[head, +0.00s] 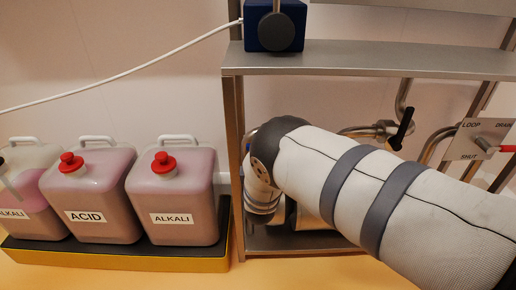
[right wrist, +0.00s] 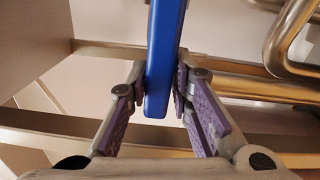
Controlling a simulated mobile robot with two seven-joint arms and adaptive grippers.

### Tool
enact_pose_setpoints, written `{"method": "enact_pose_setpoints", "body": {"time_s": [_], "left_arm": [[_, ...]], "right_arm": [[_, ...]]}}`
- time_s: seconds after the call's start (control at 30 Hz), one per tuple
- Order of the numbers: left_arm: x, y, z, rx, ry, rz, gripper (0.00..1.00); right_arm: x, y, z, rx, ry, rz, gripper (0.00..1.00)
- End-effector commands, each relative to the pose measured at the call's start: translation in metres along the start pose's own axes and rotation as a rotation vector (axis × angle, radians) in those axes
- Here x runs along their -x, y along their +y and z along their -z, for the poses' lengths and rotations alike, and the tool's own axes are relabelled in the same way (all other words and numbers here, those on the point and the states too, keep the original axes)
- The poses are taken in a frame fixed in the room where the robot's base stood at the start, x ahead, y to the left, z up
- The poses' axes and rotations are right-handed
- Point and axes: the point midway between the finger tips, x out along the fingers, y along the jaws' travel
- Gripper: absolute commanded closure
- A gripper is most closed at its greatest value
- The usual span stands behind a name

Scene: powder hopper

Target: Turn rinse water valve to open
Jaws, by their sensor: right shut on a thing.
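A blue lever handle (right wrist: 165,58) stands lengthwise in the middle of the right wrist view. I take it to be the rinse water valve's handle; no label on it shows. My right gripper (right wrist: 159,88) has its purple-padded fingers on both sides of the handle and is shut on it. In the head view my right arm comes in from the right and reaches into the steel frame. Its fingers and most of the valve are hidden there behind the arm. My left gripper is in neither view.
Several jugs, labelled acid (head: 90,202) and alkali (head: 172,195), stand in a yellow-edged tray (head: 120,264) left of the steel frame (head: 232,150). A black-handled valve (head: 402,130) and a loop/drain/shut plate (head: 478,138) are to the right. A shelf (head: 370,62) runs above my arm.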

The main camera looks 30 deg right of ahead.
Motion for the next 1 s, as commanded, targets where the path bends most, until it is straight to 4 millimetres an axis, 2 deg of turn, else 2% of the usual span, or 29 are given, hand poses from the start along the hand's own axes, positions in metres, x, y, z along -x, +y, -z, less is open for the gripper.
{"method": "enact_pose_setpoints", "body": {"time_s": [0.03, 0.47, 0.5, 0.57, 0.6, 1.0], "left_arm": [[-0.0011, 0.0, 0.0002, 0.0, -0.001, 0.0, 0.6], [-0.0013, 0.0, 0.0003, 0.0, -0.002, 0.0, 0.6], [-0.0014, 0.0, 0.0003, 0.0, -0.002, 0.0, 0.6], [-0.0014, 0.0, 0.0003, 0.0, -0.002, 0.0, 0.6], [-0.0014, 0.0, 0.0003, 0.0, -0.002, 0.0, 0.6], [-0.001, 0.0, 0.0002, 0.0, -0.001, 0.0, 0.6]], "right_arm": [[0.0052, -0.0145, -0.0011, 0.016, 0.003, 0.033, 1.0], [0.0063, -0.016, -0.0004, 0.016, 0.004, 0.037, 1.0], [0.0063, -0.016, -0.0003, 0.016, 0.004, 0.037, 0.78], [0.0062, -0.0157, -0.0002, 0.015, 0.004, 0.036, 0.64], [0.0061, -0.0154, 0.0, 0.015, 0.004, 0.035, 0.62], [0.0055, -0.0113, 0.0008, 0.011, 0.005, 0.027, 0.62]]}}
